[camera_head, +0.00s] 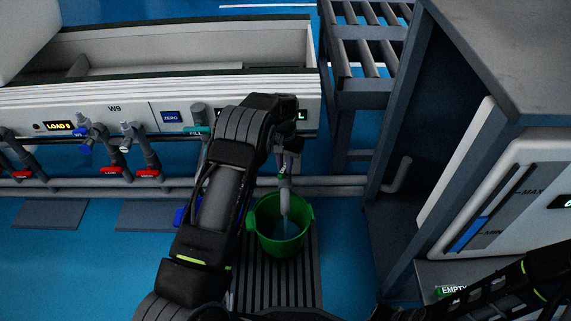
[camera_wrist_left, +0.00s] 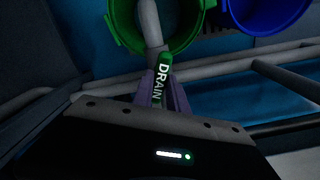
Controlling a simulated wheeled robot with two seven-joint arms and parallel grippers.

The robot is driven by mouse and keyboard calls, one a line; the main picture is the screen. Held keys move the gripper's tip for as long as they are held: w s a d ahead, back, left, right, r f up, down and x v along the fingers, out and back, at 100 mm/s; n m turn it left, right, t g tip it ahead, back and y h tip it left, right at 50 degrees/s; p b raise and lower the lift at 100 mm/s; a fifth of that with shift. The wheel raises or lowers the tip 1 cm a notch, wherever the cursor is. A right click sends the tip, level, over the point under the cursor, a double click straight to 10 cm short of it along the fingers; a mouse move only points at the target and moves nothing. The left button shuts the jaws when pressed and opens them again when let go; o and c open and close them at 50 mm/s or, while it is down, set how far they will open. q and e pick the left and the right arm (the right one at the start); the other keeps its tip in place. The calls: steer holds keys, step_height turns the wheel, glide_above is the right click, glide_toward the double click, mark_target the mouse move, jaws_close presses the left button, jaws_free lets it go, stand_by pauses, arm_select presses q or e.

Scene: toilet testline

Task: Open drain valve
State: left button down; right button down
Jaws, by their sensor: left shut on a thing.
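The drain valve has a green handle marked DRAIN (camera_wrist_left: 162,78). My left gripper (camera_wrist_left: 167,88) is shut on this handle in the left wrist view, with a finger on each side. In the head view my left gripper (camera_head: 287,160) is at the valve, just above the grey drain spout (camera_head: 284,195). My own arm and hand hide most of the handle there. The spout points down into a green bucket (camera_head: 262,243), which also shows in the wrist view (camera_wrist_left: 185,42). Bluish liquid shows in the bucket below the spout. My right gripper is not in view.
A white test bench marked W9 (camera_head: 115,108) has red-handled valves and pipes along its front. A blue bucket (camera_wrist_left: 268,14) is beside the green one. A grey cabinet (camera_head: 510,50) stands to the right. The bucket stands on a dark floor grate (camera_head: 280,290).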

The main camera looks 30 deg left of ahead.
arm_select(q)
steer(key=n, duration=0.5)
steer(key=shift+s+d+f, duration=0.1)
steer(key=shift+s, duration=0.05)
stand_by(0.4)
steer(key=c, duration=1.3)
jaws_free()
step_height(320, 180, up, 8)
steer(key=p, duration=0.2)
steer(key=shift+p, duration=0.3)
